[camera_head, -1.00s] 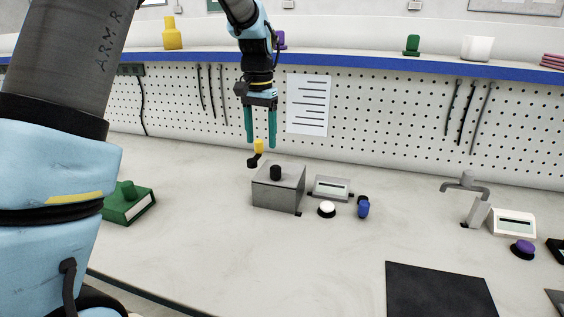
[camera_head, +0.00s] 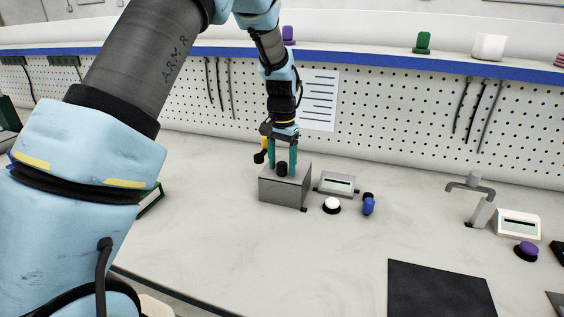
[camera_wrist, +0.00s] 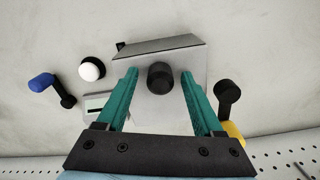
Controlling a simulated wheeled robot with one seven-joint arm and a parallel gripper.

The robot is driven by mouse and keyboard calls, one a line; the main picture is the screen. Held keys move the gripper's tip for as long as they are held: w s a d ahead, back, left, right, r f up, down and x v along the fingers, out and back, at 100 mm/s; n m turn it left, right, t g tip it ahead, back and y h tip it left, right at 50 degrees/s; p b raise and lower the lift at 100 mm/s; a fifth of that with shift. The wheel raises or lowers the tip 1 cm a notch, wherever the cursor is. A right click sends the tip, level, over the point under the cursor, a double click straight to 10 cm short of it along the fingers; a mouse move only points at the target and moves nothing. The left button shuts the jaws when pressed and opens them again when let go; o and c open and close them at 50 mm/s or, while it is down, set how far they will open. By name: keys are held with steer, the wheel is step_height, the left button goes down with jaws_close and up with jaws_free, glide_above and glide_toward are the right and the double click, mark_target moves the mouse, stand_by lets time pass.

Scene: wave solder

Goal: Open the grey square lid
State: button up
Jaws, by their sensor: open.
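The grey square lid (camera_head: 287,172) lies flat on top of a grey metal box (camera_head: 282,191) on the bench. A black knob (camera_head: 282,169) stands at its middle; the knob also shows in the wrist view (camera_wrist: 160,78). My gripper (camera_head: 282,174) points down over the lid, its two teal fingers apart on either side of the knob. In the wrist view my gripper (camera_wrist: 160,78) is open with gaps between each finger and the knob. The lid (camera_wrist: 150,110) looks closed on the box.
A small grey display unit (camera_head: 337,184), a white button (camera_head: 332,205) and a blue-handled lever (camera_head: 368,205) stand right of the box. A yellow-handled lever (camera_head: 260,155) is close behind it at left. A black mat (camera_head: 440,288) lies at the front right.

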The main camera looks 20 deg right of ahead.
jaws_close()
stand_by(0.6)
stand_by(0.9)
